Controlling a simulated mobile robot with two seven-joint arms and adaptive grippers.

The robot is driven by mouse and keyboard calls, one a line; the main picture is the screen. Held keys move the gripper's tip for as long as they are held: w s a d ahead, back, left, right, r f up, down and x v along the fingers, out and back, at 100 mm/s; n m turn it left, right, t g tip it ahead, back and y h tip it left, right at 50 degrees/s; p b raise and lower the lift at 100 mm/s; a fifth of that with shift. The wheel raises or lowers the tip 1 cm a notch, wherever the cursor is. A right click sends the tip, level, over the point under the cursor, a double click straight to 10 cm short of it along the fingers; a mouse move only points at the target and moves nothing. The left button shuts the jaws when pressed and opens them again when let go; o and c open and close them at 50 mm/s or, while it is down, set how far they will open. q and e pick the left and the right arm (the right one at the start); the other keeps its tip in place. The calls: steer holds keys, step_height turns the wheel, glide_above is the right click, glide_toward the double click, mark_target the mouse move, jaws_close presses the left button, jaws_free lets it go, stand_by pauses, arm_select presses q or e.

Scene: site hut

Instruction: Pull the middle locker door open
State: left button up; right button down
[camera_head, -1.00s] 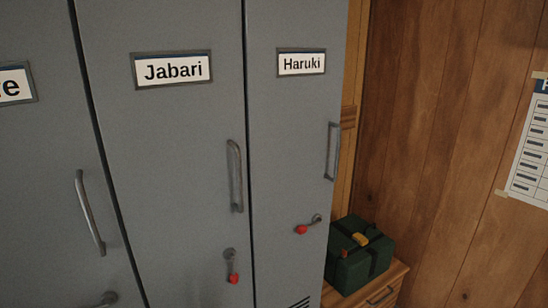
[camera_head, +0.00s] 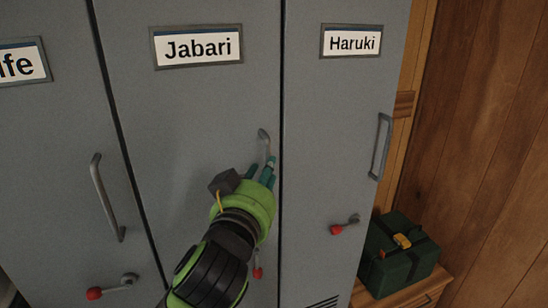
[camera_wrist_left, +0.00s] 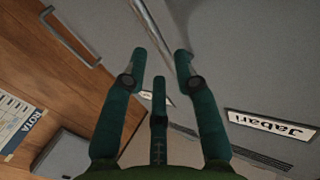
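The middle locker door (camera_head: 180,120) is grey, labelled "Jabari", and looks shut and flush with its neighbours. The upper end of its metal handle (camera_head: 264,140) shows just above my left gripper (camera_head: 263,172); the gripper hides the rest. The door's latch lever has a red knob (camera_head: 258,272), partly hidden behind my left arm. In the left wrist view my left gripper (camera_wrist_left: 160,60) has its teal fingers spread apart, with the handle (camera_wrist_left: 182,65) seen between or just beyond them. I cannot tell whether they touch it. My right gripper is not in view.
The "Haruki" locker (camera_head: 335,120) is at the right, with its handle (camera_head: 380,147) and red-knobbed lever (camera_head: 345,225). The left locker has a handle (camera_head: 107,197) and lever (camera_head: 112,287). A green box (camera_head: 400,253) sits on a wooden cabinet (camera_head: 430,285) by the wooden wall.

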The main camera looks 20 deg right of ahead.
arm_select(q)
steer(key=p+x, duration=0.1)
steer(key=x, duration=0.4)
jaws_close()
